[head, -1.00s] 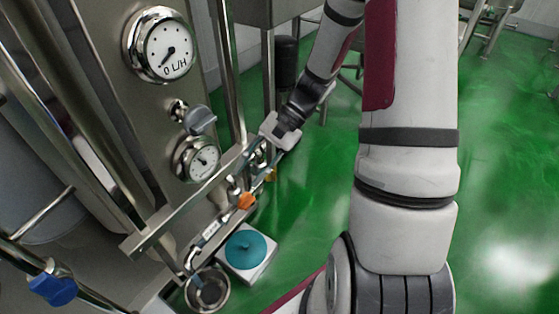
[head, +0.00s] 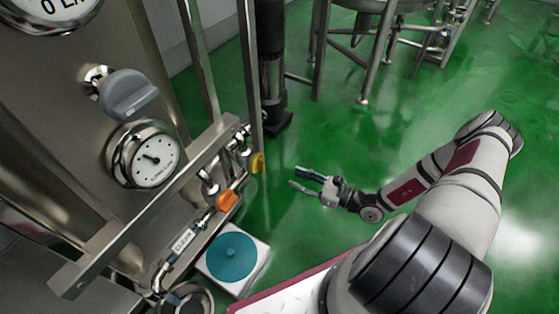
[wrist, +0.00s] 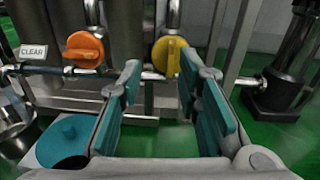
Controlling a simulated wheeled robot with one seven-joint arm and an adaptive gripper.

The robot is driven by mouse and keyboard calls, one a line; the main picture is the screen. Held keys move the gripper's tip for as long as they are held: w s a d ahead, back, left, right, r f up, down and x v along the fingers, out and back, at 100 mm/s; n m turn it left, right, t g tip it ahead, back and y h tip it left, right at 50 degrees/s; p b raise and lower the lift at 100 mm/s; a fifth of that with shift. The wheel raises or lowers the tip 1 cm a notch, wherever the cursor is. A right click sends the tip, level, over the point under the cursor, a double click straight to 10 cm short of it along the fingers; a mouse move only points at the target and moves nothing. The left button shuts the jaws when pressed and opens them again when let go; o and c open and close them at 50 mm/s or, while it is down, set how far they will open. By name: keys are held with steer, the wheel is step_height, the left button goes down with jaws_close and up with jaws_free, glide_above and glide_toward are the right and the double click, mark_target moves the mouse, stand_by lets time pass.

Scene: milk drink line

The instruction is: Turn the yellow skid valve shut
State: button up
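The yellow skid valve (head: 257,162) sits low on the skid's pipework in the head view, to the right of and behind an orange valve (head: 227,201). In the wrist view the yellow valve (wrist: 172,56) is straight ahead, seen above the gap between the fingers. The orange valve (wrist: 85,50) is to its left. My gripper (head: 298,179) is open and empty, to the right of the yellow valve and apart from it. Its teal finger pads (wrist: 160,110) show well spread in the wrist view.
A white box with a teal round top (head: 234,251) stands below the orange valve. A CLEAR label (wrist: 34,51) marks the pipe at left. A steel bar (head: 150,215) and gauge (head: 143,154) front the skid. A dark post base (wrist: 281,97) stands at right. Green floor is free around my gripper.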

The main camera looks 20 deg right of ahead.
steer(key=f+m+t, duration=0.1)
steer(key=f, duration=0.1)
steer(key=b, duration=0.5)
glide_toward(259, 164)
steer(key=r+x, duration=0.1)
steer(key=x, duration=0.6)
steer(key=shift+w+r+h, duration=0.2)
steer(key=shift+r+h, duration=0.05)
steer(key=shift+h, duration=0.15)
steer(key=shift+d, duration=0.15)
jaws_close()
